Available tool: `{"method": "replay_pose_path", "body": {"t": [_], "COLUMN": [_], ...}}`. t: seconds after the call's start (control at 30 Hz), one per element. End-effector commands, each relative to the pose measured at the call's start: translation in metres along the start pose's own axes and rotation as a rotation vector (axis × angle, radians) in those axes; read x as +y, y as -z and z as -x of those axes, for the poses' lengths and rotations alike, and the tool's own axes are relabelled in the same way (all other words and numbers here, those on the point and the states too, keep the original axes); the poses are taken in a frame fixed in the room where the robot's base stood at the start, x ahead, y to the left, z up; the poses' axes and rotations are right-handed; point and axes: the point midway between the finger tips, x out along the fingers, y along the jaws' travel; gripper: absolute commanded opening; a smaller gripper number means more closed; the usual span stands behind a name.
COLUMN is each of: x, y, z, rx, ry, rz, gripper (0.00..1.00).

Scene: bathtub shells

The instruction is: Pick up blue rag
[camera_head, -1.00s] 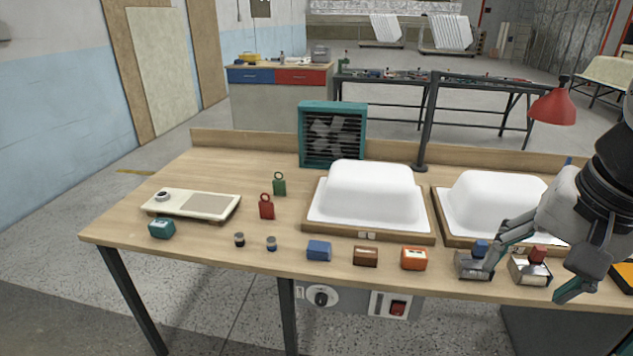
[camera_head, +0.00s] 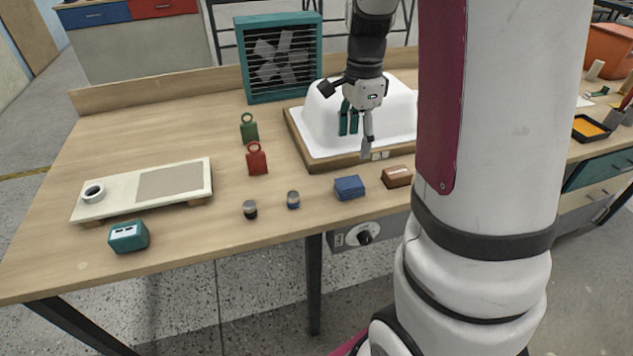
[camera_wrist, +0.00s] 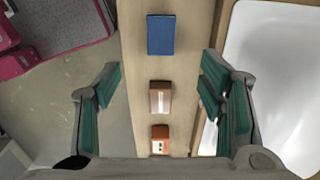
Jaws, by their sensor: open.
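The blue rag (camera_head: 349,187) is a small folded block near the front edge of the wooden table, left of a brown block. It also shows at the top middle of the wrist view (camera_wrist: 161,35), beyond the fingertips. My gripper (camera_head: 356,135) points down above the front of the white tub shell, up and slightly right of the rag. Its green-padded fingers are spread wide and empty, and they flank the row of blocks in the wrist view (camera_wrist: 160,85).
The brown block (camera_head: 397,176) sits right beside the rag; an orange block (camera_wrist: 160,139) shows in the wrist view. The white tub shell (camera_head: 325,120) lies on a wooden board behind.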

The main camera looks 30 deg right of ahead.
Motion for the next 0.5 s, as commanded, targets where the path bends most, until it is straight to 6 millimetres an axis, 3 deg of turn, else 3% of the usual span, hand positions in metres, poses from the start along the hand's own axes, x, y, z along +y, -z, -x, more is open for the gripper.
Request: {"method": "replay_pose_path", "body": {"t": [0.3,0.5], "x": [0.001,0.001], "y": [0.000,0.000], "z": [-0.054,-0.080], "rx": [0.000,0.000], "ry": [-0.006,-0.004], "rz": [-0.004,-0.003], "gripper": [0.63,0.63]}}
